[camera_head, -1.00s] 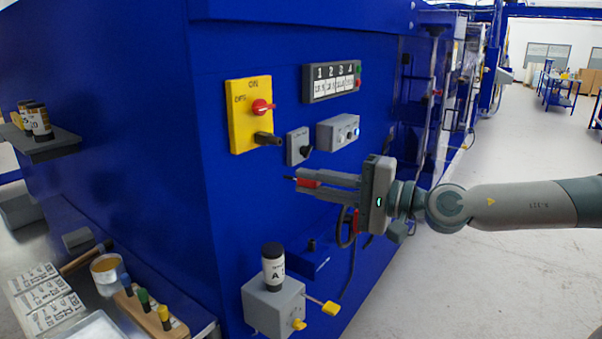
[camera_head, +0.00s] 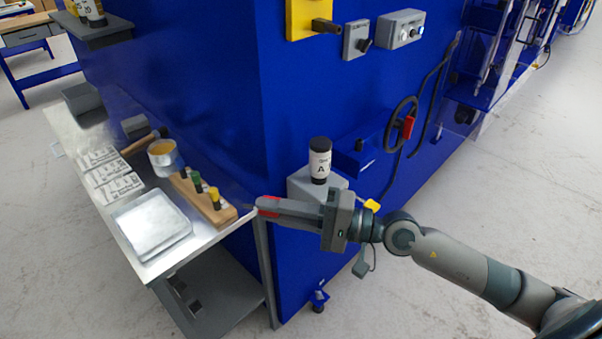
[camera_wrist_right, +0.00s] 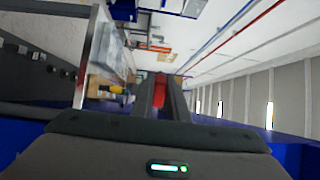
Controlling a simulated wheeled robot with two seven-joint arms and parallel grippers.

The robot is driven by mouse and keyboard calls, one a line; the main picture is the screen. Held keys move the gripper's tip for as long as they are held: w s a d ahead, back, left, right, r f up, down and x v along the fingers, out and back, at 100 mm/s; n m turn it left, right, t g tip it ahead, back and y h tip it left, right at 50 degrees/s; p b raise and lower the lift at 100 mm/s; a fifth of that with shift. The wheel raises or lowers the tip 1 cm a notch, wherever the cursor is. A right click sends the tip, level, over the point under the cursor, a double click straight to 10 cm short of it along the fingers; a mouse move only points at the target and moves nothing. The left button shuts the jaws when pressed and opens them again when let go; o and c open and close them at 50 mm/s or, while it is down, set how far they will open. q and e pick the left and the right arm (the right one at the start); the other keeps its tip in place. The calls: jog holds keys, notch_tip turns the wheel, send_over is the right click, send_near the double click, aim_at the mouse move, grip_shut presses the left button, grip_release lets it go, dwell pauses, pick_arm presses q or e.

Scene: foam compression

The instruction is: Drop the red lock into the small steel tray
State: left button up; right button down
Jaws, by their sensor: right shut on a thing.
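My right gripper (camera_head: 268,206) is shut on the red lock (camera_head: 267,201), which shows as a red piece at its fingertips. In the right wrist view the lock (camera_wrist_right: 158,93) sits between the two dark fingers. The gripper is in the air beside the blue machine's corner, just right of the steel table's edge. The small steel tray (camera_head: 152,224) lies on the table to the left of the gripper, shallow and with nothing visible in it. My left gripper is out of view.
A wooden block with coloured-top pegs (camera_head: 203,199) stands on the table between gripper and tray. A tin (camera_head: 165,158), a hammer-like tool (camera_head: 137,144) and printed cards (camera_head: 107,173) lie behind. A bottle marked A (camera_head: 320,162) stands on a grey box beside the gripper.

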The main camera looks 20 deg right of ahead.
jog(key=a+f, duration=0.5)
jog(key=a, duration=0.2)
jog(key=shift+s, duration=0.45)
